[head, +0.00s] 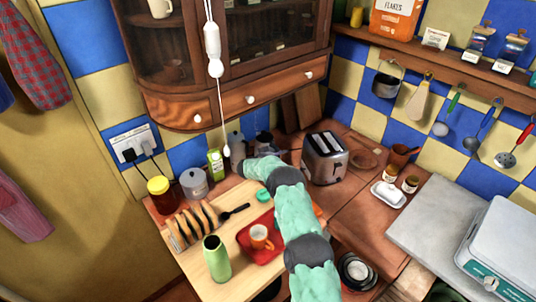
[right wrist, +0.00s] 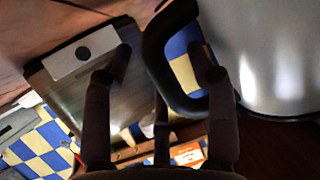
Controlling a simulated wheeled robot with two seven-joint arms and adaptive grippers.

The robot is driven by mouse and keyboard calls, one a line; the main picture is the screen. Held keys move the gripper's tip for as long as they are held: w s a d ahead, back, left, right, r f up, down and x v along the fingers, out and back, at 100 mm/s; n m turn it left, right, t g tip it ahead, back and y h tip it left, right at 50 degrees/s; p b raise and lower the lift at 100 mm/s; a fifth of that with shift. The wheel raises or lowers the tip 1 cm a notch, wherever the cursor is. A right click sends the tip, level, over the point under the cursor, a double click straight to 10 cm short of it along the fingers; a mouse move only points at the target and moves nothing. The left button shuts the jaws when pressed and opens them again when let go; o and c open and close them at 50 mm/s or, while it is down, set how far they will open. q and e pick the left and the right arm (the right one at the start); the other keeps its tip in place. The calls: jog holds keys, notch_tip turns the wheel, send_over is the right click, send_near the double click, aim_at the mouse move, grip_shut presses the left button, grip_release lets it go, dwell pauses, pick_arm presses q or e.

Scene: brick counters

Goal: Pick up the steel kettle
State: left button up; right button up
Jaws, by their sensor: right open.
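The steel kettle (right wrist: 275,60) fills the right side of the right wrist view, with a shiny grey body and a black looped handle (right wrist: 154,62). My right gripper (right wrist: 165,62) is open, and its fingers stand to either side of the handle. I cannot tell whether any finger touches it. In the head view my right arm reaches across the counter to the back corner, with the right gripper (head: 243,160) at its far end. The kettle is hard to make out there among the dark things under the cabinet. My left gripper is not in view.
A steel toaster (head: 325,158) stands right of my arm. A wooden cabinet (head: 228,95) hangs above, with a cord dangling.

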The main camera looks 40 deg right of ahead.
grip_shut()
jog(key=shift+w+r, duration=0.1)
jog(key=shift+r, duration=0.1)
jog(key=shift+r, duration=0.2)
